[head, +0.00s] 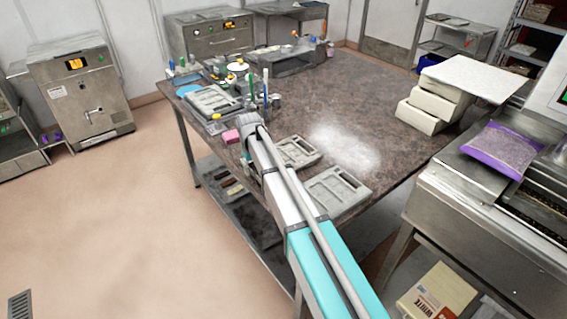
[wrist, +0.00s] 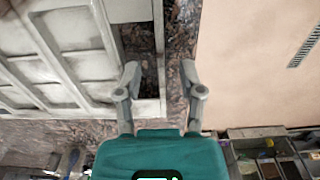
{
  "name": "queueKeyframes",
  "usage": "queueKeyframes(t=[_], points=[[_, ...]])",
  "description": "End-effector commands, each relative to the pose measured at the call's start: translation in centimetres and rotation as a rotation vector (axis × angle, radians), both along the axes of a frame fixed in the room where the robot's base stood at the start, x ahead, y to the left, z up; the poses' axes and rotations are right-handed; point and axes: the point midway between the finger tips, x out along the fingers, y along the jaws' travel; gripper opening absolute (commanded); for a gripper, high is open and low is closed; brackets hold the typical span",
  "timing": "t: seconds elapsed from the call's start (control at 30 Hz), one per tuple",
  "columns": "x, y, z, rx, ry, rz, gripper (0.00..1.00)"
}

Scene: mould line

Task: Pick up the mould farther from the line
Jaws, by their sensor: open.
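Two grey compartmented moulds lie flat on the brown table (head: 385,105) near its front edge. One mould (head: 300,153) is farther left and partly hidden behind my arm. The other mould (head: 345,186) is nearer the line machine on the right. In the wrist view, a pale mould (wrist: 75,55) fills the upper left. My gripper (wrist: 162,75) is open and empty, with its fingers either side of that mould's rim in the picture. The left finger overlaps the mould and the right one shows by the table edge. Contact and height cannot be told.
A steel line machine (head: 450,205) with a purple bag (head: 503,150) stands at the right. White blocks (head: 437,100) are stacked on the table's right. A grey tray (head: 212,101), a pink block (head: 231,136) and bottles crowd the left.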

Motion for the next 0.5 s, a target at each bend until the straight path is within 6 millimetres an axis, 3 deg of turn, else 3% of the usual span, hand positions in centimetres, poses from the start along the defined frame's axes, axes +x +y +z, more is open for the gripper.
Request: queueKeyframes(t=[0.2, 0.5], points=[[0.0, 0.0, -1.6, 0.0, 0.0, 0.0, 0.5], [0.0, 0.0, -1.8, 0.0, 0.0, 0.0, 0.5]])
